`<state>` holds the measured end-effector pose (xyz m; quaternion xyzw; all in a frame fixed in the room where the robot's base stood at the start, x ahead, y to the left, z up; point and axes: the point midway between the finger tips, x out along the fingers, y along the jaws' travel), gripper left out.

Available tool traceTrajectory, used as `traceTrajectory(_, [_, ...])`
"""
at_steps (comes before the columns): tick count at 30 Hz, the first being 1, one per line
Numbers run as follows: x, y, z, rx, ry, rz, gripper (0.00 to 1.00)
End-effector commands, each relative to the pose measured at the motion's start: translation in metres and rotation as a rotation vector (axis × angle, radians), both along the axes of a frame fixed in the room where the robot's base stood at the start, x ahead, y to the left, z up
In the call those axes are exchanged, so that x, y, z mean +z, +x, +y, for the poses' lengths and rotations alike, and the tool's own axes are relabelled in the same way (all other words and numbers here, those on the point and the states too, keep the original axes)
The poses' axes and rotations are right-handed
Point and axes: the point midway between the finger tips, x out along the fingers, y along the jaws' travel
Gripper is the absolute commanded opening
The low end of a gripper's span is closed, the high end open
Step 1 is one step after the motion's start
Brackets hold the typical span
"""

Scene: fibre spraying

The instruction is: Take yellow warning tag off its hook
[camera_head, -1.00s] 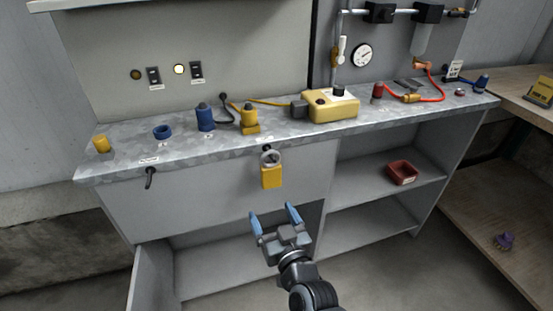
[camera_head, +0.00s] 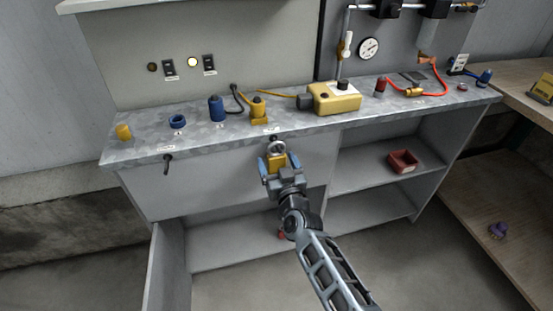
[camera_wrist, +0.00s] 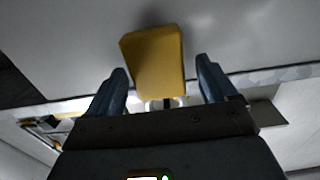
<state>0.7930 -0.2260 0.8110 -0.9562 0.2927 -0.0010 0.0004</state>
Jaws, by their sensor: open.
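The yellow warning tag (camera_head: 277,161) hangs by its grey ring (camera_head: 278,147) at the front edge of the bench, below a small label. My gripper (camera_head: 277,163) is open in front of the tag, with one blue finger on each side of it. In the wrist view the tag (camera_wrist: 155,62) sits between the spread fingers of my gripper (camera_wrist: 163,82), with visible gaps on both sides. The hook itself is mostly hidden behind the ring.
A black hook (camera_head: 167,163) sticks out of the bench front at left. The metal bench top (camera_head: 205,140) holds a yellow box (camera_head: 335,98) and several fittings. A red tray (camera_head: 403,161) stands on the shelf below right. A workbench (camera_head: 500,175) stands at far right.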

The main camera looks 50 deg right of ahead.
Motion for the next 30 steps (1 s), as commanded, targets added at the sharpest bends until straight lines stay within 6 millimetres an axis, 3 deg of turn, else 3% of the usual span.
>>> traceTrajectory(13, [-0.0006, 0.0095, -0.0072, -0.001, 0.000, 0.002, 0.84])
traceTrajectory(30, [-0.0004, 0.0094, -0.0070, -0.001, 0.000, 0.002, 0.30])
